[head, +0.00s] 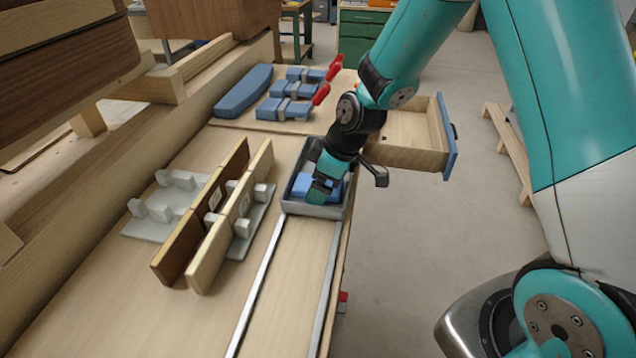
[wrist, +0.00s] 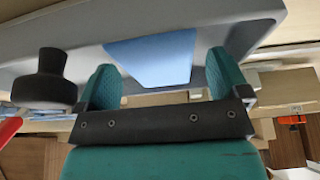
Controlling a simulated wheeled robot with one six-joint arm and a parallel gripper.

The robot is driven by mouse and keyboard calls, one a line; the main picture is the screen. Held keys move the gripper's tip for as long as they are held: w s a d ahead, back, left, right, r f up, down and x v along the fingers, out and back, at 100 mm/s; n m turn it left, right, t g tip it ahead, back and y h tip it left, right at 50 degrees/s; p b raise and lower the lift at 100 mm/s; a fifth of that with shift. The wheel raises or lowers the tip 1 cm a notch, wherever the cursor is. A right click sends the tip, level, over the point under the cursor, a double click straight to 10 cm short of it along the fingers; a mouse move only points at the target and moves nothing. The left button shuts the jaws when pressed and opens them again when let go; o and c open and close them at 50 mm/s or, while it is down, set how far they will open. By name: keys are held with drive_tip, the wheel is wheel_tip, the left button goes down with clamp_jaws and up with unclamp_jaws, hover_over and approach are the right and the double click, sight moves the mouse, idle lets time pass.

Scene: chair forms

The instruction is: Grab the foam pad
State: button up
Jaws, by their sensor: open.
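The blue foam pad (head: 302,184) lies in a shallow grey tray (head: 313,210) on the bench, partly hidden by my gripper. In the wrist view the pad (wrist: 152,57) shows as a flat blue patch beyond and between my two teal fingers. My gripper (head: 318,192) points down over the tray at the pad. In the wrist view my gripper (wrist: 160,82) is open, with a gap between the fingers and nothing visibly clamped. I cannot tell whether the fingertips touch the pad.
Two upright wooden boards (head: 212,218) stand in grey holders left of the tray. Blue clamps with red handles (head: 284,108) and a curved blue piece (head: 243,91) lie behind it. An open drawer (head: 408,145) juts out at right. Two metal rails (head: 260,290) run in front.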

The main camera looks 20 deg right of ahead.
drive_tip(key=shift+f, duration=0.15)
drive_tip(key=shift+c, duration=0.2)
drive_tip(key=c, duration=0.9)
drive_tip(key=shift+c, duration=0.2)
